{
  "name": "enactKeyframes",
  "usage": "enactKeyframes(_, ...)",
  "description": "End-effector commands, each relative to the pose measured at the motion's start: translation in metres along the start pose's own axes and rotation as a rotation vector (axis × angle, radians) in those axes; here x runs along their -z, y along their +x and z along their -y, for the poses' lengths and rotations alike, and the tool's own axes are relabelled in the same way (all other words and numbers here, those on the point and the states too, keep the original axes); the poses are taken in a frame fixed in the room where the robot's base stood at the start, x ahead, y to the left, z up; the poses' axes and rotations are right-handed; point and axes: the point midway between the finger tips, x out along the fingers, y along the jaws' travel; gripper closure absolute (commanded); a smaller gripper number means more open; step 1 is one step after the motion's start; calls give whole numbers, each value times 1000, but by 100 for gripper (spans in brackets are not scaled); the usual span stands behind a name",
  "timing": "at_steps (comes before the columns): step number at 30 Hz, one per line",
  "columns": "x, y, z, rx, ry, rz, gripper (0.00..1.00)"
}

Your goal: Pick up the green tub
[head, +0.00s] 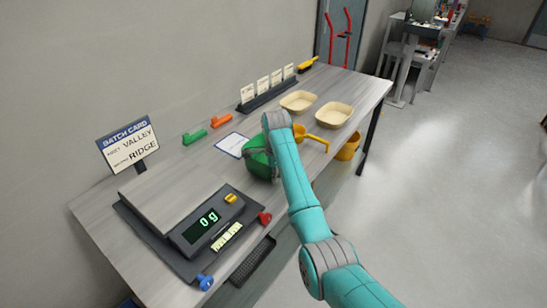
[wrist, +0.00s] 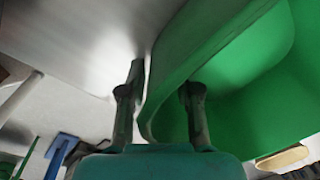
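The green tub (head: 259,163) stands on the workbench near its front edge, partly covered by my arm in the head view. In the wrist view the green tub (wrist: 185,65) fills the right side, with its rim and inner wall showing. My gripper (wrist: 160,105) is at the tub's wall, one finger on the outside and the other on the inner side. The fingers are spread, with the wall between them. I cannot tell whether either finger touches it. In the head view the fingertips are mostly hidden by the wrist.
A scale (head: 194,232) reading 0 g stands on the bench (head: 95,205) at the near left. Two cream trays (head: 334,115) and a yellow scoop (head: 313,138) lie right of the tub. Green and orange clips and a white sheet (head: 231,145) lie behind. Floor at right is clear.

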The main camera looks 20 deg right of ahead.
Motion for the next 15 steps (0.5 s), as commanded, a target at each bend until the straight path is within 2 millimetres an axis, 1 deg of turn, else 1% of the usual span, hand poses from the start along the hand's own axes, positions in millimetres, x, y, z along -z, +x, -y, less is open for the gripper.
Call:
enactKeyframes(5,0,0,0,1,1,0,67)
enactKeyframes(6,0,0,0,1,1,0,72)
enactKeyframes(7,0,0,0,1,1,0,80)
enactKeyframes(8,0,0,0,1,1,0,87)
enactKeyframes(9,0,0,0,1,1,0,97)
enactKeyframes(10,0,0,0,1,1,0,100)
enactKeyframes(15,0,0,0,1,1,0,100)
